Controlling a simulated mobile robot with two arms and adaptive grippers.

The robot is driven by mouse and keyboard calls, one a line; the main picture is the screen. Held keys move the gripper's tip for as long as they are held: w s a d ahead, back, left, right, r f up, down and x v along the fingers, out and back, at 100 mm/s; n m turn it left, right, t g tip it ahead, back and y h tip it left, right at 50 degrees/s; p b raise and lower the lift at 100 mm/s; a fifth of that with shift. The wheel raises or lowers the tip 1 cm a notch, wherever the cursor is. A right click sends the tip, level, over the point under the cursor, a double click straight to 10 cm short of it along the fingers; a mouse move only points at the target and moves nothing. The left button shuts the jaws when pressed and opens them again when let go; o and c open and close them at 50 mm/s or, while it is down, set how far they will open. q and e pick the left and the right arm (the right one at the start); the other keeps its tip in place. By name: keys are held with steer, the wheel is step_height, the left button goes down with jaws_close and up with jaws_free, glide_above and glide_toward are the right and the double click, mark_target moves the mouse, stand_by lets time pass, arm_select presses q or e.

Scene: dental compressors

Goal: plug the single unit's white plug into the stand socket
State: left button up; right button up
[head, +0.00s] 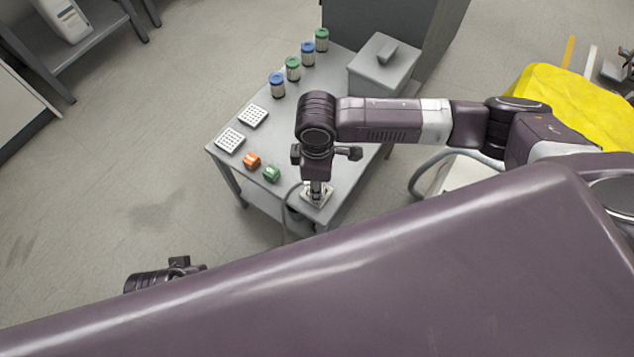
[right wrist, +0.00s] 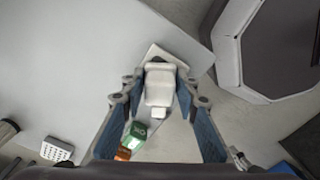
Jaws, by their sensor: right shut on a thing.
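My right gripper (head: 317,188) points down at the near corner of the grey table. It is shut on the white plug (right wrist: 159,86), which shows between its fingers in the right wrist view. The stand socket (head: 318,196), a pale square plate on the table corner, is directly below the gripper. It shows partly behind the plug in the right wrist view (right wrist: 185,64). I cannot tell whether the plug is seated in it. A grey cable (head: 286,207) runs down from there past the table edge. My left gripper (head: 178,263) is mostly hidden behind my arm, fingers unclear.
On the grey table (head: 300,120) are an orange block (head: 251,160), a green block (head: 271,174), two white perforated trays (head: 253,117), several capped jars (head: 292,69) and a grey box (head: 383,68). A yellow cover (head: 570,100) and a pale unit (head: 470,178) stand at right.

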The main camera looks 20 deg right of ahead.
steer(key=shift+f, duration=0.2)
stand_by(0.4)
steer(key=o, duration=1.2)
steer(key=shift+c, duration=0.2)
steer(key=shift+o, duration=0.6)
steer(key=o, duration=0.5)
steer(key=shift+c, duration=0.2)
steer(key=shift+r, duration=0.15)
